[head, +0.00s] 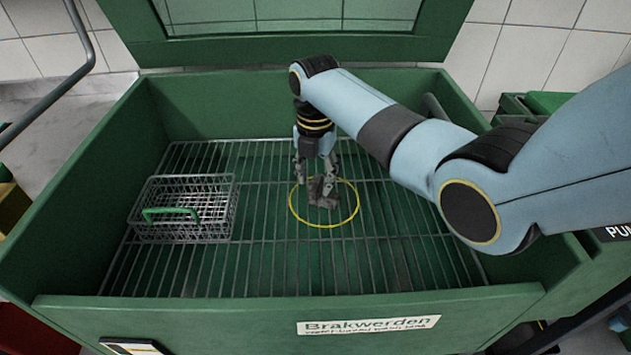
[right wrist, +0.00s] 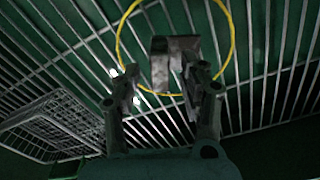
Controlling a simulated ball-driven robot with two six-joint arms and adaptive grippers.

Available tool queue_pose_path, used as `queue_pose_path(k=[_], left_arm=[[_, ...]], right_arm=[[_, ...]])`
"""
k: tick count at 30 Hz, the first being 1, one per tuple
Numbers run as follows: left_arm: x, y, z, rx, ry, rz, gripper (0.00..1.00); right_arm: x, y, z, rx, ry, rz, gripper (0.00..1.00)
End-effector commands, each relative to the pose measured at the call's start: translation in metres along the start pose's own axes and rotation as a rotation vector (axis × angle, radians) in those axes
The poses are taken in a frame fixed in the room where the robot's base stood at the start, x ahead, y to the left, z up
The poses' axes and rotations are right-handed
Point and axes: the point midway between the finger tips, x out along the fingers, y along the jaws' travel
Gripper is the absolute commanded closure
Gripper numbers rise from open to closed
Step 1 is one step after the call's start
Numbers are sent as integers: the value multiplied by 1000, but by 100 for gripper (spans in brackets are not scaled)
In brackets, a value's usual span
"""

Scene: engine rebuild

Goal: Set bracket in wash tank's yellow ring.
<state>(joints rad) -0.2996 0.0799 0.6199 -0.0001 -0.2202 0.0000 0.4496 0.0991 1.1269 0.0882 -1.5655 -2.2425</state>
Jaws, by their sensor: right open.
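The grey metal bracket (head: 323,194) appears inside the yellow ring (head: 324,227) on the rack of the green wash tank (head: 90,190). In the right wrist view the bracket (right wrist: 174,62) is within the outline of the ring (right wrist: 232,40), towards its near side; its lower end is close to the ring's line. My right gripper (head: 316,180) points down over the bracket. In the right wrist view its fingers (right wrist: 164,85) are spread, one on each side of the bracket, with gaps showing. The exact contact of bracket and rack is hard to tell. My left gripper is not seen.
A wire basket (head: 185,208) with a green handle stands on the rack to the left of the ring; it also shows in the right wrist view (right wrist: 52,125). The tank's raised lid (head: 290,50) is behind. The rack right and front of the ring is clear.

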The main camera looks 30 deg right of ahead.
Motion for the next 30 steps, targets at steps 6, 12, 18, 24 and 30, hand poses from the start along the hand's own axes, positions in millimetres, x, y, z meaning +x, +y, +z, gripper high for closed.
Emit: queue_pose_path(k=[6,12,18,24,30], left_arm=[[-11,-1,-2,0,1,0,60],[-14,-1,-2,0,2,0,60],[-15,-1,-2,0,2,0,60],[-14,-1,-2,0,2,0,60],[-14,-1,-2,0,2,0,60]], right_arm=[[-54,1,1,0,-3,4,57],[-87,0,1,1,-2,2,57],[-98,0,0,1,0,0,57],[-98,0,0,1,0,0,57],[-98,0,0,1,0,0,57]])
